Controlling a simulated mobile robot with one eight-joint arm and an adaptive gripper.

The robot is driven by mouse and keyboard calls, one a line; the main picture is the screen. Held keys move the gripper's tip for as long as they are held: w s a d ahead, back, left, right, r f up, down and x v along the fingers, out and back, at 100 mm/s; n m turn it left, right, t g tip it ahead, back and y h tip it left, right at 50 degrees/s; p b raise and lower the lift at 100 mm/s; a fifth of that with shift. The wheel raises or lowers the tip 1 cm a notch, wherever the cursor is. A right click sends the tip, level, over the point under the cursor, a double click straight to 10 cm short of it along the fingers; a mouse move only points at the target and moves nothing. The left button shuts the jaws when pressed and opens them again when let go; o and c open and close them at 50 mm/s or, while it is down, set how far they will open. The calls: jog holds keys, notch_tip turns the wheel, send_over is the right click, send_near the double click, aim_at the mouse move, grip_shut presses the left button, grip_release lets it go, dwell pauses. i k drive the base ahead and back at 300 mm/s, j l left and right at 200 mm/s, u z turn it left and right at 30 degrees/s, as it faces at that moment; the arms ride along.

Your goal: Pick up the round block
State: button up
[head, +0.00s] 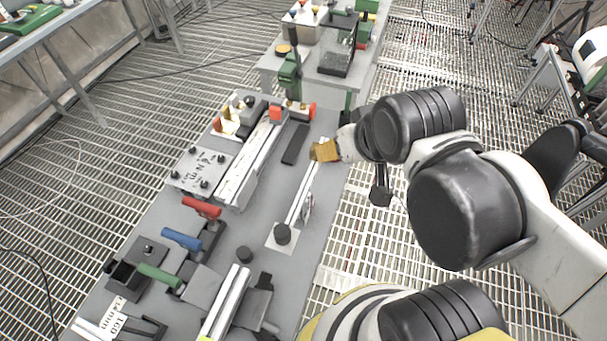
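My gripper (345,143) is at the end of my white and black arm, over the right edge of the grey workbench. A golden-brown, blocky piece (323,151) shows right at its tip. I cannot tell if this piece is held, lies on the bench or is part of the gripper. The fingers are too small and hidden to read. A short dark round block (245,254) sits on the bench nearer to me, apart from the gripper. Another dark round piece (282,233) stands on a small plate at the end of a rail. I cannot tell which is the task's block.
The bench holds a metal plate (199,171), a long rail fixture (246,168), red (201,207), blue (182,239) and green (158,275) handles, and a green upright clamp (290,77). A second table (268,62) stands behind. Grated floor lies at both sides.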

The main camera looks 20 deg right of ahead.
aim_at(282, 233)
jog(key=k+j+u, duration=1.05)
jog(key=j, duration=0.15)
